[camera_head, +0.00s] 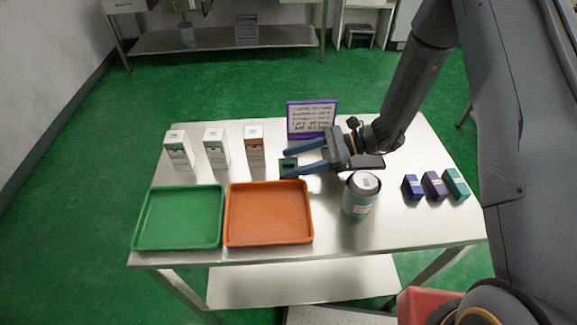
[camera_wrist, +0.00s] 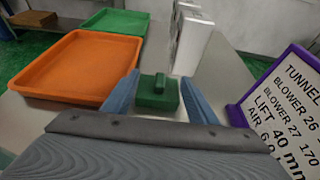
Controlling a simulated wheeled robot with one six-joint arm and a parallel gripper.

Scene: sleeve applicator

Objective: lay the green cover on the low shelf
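The green cover (camera_head: 288,167) is a small dark green block with a raised grip on top. It sits on the metal tabletop behind the orange tray, and it also shows in the wrist view (camera_wrist: 158,94). My gripper (camera_head: 289,163) reaches in from the right, low over the table, its two blue fingers open on either side of the cover. The wrist view shows my gripper (camera_wrist: 160,95) with gaps between each finger and the cover. The low shelf (camera_head: 300,283) is the bare metal board under this table, partly hidden by the tabletop.
A green tray (camera_head: 180,218) and an orange tray (camera_head: 268,213) lie at the front left. Three upright cartons (camera_head: 216,148) stand behind them. A purple-framed sign (camera_head: 311,119) stands close beyond my gripper. A can (camera_head: 360,195) and three small boxes (camera_head: 434,186) are to the right.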

